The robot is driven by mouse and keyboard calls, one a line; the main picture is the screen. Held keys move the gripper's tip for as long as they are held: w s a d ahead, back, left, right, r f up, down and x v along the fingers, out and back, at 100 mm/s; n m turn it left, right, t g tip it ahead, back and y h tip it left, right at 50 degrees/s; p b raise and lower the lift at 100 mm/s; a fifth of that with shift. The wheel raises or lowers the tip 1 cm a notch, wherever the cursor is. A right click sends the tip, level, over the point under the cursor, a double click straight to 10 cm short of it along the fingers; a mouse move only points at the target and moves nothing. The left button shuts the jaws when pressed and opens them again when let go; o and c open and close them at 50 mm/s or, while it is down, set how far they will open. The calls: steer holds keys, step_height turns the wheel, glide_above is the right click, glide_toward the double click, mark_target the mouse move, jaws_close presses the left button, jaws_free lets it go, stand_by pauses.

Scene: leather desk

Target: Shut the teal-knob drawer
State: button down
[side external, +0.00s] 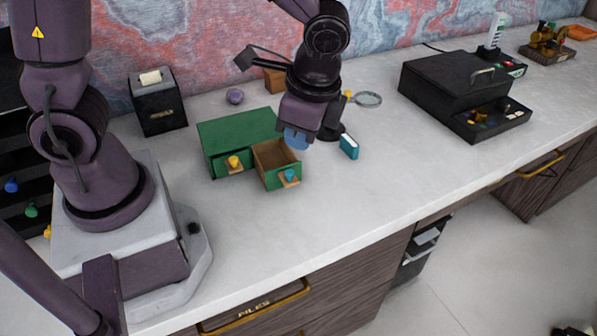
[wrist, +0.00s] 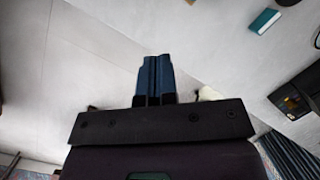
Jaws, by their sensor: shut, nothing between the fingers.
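A small green cabinet (side external: 237,131) stands on the pale desk in the side external view. Its drawer with the teal knob (side external: 289,175) is pulled out toward the front, and its wooden inside (side external: 275,155) looks empty. The drawer with the yellow knob (side external: 233,162), to its left, looks shut. My gripper (side external: 296,138), with blue fingers, is just above and behind the right side of the open drawer, overlapping it in the picture; I cannot tell if they touch. The closed fingers also show in the wrist view (wrist: 156,77), with nothing between them. The cabinet is not clearly visible there.
A teal book (side external: 348,146) lies right of my gripper, and it shows in the wrist view (wrist: 264,20). A magnifying glass (side external: 367,99), a purple ball (side external: 235,96) and a black box (side external: 157,107) stand behind. A black case (side external: 455,90) is farther right. The desk in front of the drawer is clear.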

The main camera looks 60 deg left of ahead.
steer(key=w+f+m, duration=0.1)
steer(key=f+m, duration=0.1)
steer(key=f, duration=0.2)
steer(key=w+a+f+m+y, duration=0.1)
steer(key=f+m, duration=0.1)
steer(key=f, duration=0.3)
steer(key=w+f+m, duration=0.1)
steer(key=f+m, duration=0.1)
steer(key=f, duration=0.3)
steer(key=shift+w+a+f+m+y, duration=0.2)
steer(key=shift+a+m+y, duration=0.2)
steer(key=a, duration=0.3)
steer(key=shift+s+a+r, duration=0.1)
steer(key=shift+s+r, duration=0.1)
steer(key=shift+s, duration=0.05)
steer(key=shift+a, duration=0.3)
steer(key=a, duration=0.9)
steer(key=shift+w+a, duration=0.1)
steer(key=shift+w, duration=0.1)
steer(key=shift+a, duration=0.1)
